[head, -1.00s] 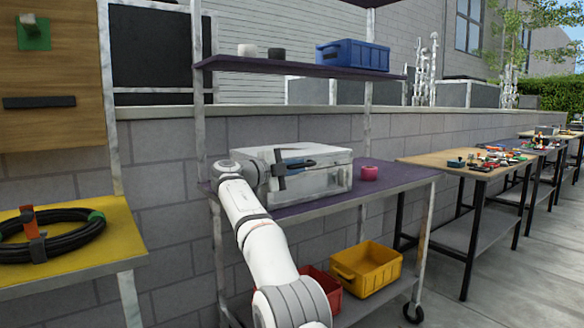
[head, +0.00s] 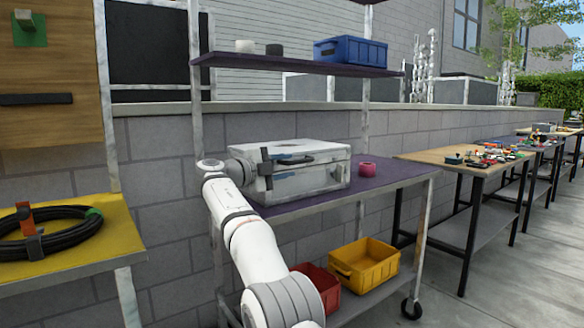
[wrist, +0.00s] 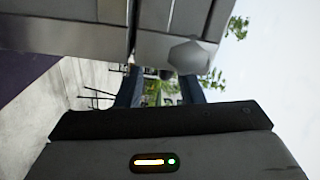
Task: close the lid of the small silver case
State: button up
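The small silver case (head: 325,178) stands on the purple upper surface of the cart. Its lid (head: 300,148) lies down over the body in the head view. In the wrist view the lid (wrist: 165,22) and the body (wrist: 70,30) show a narrow dark seam between them; I cannot tell whether it is fully closed. My gripper (head: 298,160) is at the front left of the case, its dark fingers pointing right along the case front near the seam. In the wrist view the fingers of my gripper (wrist: 160,91) are apart, with nothing visible between them. Contact with the case cannot be judged.
A pink roll (head: 367,169) sits right of the case on the purple cart (head: 400,178). A blue bin (head: 350,52) is on the shelf above. A yellow bin (head: 365,268) and a red bin (head: 322,288) are below. A tool-covered table (head: 440,160) stands to the right.

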jog(key=v, duration=0.4)
jog(key=shift+s+a, duration=0.1)
jog(key=s+d+r+n+g+y+p, duration=0.2)
jog(key=s+d+r+n+y+p, duration=0.2)
jog(key=d+r+n+p, duration=0.45)
jog(key=s+d+n+g+y+p, duration=0.3)
jog(key=s+d+n+p, duration=0.45)
jog(key=s+p, duration=0.2)
jog(key=s+d+f+n+g+y+p, duration=0.1)
jog(key=s+n+y+p, duration=0.3)
jog(key=s+p, duration=0.4)
jog(key=s+d+f+n+g+y+p, duration=0.1)
jog(key=s+n+p, duration=0.5)
jog(key=s, duration=1.7)
jog(key=f+y+p, duration=0.1)
jog(key=y+p, duration=0.1)
jog(key=p, duration=0.1)
jog(key=shift+s+d+f+g+y, duration=0.2)
jog(key=shift+f+g+y, duration=0.05)
jog(key=shift+g+y, duration=0.15)
